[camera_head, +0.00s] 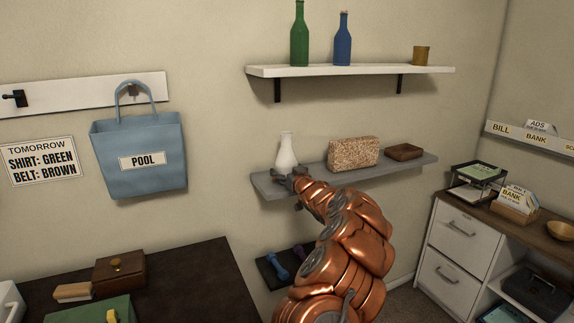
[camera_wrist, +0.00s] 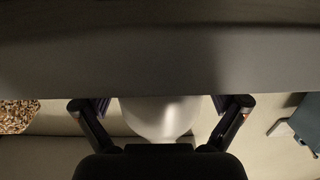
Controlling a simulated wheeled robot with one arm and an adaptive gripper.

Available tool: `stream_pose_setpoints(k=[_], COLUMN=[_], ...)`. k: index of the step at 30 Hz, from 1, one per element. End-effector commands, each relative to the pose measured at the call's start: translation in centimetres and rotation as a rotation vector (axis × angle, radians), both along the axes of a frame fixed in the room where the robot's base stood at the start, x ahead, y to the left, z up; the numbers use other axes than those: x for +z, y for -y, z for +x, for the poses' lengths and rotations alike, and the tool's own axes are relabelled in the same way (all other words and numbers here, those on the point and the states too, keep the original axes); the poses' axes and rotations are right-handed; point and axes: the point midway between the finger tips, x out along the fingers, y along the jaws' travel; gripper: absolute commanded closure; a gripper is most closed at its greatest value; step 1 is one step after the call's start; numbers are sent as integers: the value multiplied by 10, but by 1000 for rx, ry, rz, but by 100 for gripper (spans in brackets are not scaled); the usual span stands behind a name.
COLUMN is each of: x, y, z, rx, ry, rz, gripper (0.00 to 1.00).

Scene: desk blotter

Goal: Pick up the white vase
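The white vase (camera_head: 287,153) stands upright at the left end of the grey middle shelf (camera_head: 390,168). My gripper (camera_head: 290,181) is at the front edge of this shelf, at the vase's lower part, which it partly hides. In the wrist view the vase (camera_wrist: 160,116) sits between the two fingers of my gripper (camera_wrist: 160,110). The fingers are spread, with a narrow gap on each side of the vase, so the gripper looks open around it. A wide grey band, likely the shelf, crosses the top of the wrist view.
A speckled block (camera_head: 353,153) and a brown box (camera_head: 404,152) stand to the vase's right. A white shelf (camera_head: 360,71) with bottles hangs above. A blue bag (camera_head: 140,175) hangs at left. Dumbbells (camera_head: 277,265) lie on a low dark shelf.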

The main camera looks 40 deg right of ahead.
Motion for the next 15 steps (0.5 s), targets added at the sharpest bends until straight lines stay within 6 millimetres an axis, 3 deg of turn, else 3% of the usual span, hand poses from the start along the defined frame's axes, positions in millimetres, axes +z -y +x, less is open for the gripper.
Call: stream_pose_setpoints(k=[2, 15], x=[0, 0], y=[0, 0], z=[0, 0], rx=[0, -1], ry=[0, 0], rz=[0, 0], gripper=[16, 61])
